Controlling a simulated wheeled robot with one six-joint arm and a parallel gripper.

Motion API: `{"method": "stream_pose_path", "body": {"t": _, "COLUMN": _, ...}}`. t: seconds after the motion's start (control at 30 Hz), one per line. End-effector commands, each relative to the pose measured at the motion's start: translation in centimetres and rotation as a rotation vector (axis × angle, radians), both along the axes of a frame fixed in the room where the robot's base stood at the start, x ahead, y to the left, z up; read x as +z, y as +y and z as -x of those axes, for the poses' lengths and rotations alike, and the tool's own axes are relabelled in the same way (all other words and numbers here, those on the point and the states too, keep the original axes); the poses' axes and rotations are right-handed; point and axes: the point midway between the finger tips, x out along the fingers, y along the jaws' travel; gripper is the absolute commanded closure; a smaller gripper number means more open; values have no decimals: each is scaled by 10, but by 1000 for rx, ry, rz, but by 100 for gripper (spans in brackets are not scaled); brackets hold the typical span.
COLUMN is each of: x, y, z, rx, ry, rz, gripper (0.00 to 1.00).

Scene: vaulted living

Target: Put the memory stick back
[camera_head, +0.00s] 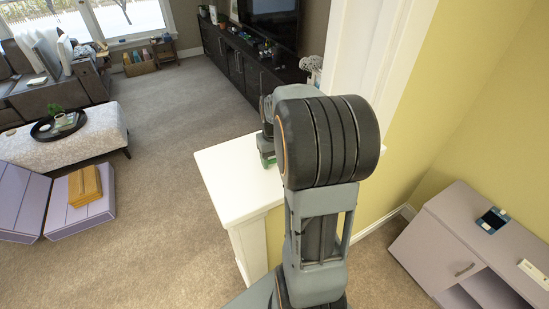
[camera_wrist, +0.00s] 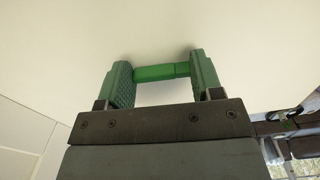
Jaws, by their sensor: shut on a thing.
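The memory stick (camera_wrist: 162,72) is a small bright green bar in the wrist view. It lies crosswise between the two green finger pads of my gripper (camera_wrist: 160,75), which is shut on it, one pad at each end. Behind it is a plain pale surface. In the head view my gripper (camera_head: 267,151) is over the white ledge top (camera_head: 225,185), near its back edge, mostly hidden by my arm. I cannot tell whether the stick touches the ledge.
A lavender cabinet (camera_head: 445,230) at the right bears a dark blue device (camera_head: 493,219) and a white item (camera_head: 535,272). A purple box (camera_head: 80,213) with a tan case (camera_head: 85,186) stands left by a patterned ottoman (camera_head: 90,140). A black media console (camera_head: 245,66) stands behind. Carpet between is clear.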

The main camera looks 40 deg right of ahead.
Motion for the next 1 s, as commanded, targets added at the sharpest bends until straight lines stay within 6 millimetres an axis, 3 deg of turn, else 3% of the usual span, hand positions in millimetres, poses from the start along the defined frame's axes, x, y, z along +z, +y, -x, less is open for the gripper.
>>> {"method": "stream_pose_path", "body": {"t": 0.33, "x": -5, "y": 0, "z": 0, "rx": 0, "ry": 0, "rz": 0, "gripper": 65}}
{"method": "stream_pose_path", "body": {"t": 0.37, "x": -4, "y": 0, "z": 0, "rx": 0, "ry": 0, "rz": 0, "gripper": 38}}
{"method": "stream_pose_path", "body": {"t": 0.6, "x": -3, "y": 0, "z": 0, "rx": 0, "ry": 0, "rz": 0, "gripper": 15}}
{"method": "stream_pose_path", "body": {"t": 0.83, "x": -2, "y": 0, "z": 0, "rx": 0, "ry": 0, "rz": 0, "gripper": 14}}
{"method": "stream_pose_path", "body": {"t": 1.0, "x": 9, "y": 0, "z": 0, "rx": 0, "ry": -3, "rz": 2, "gripper": 14}}
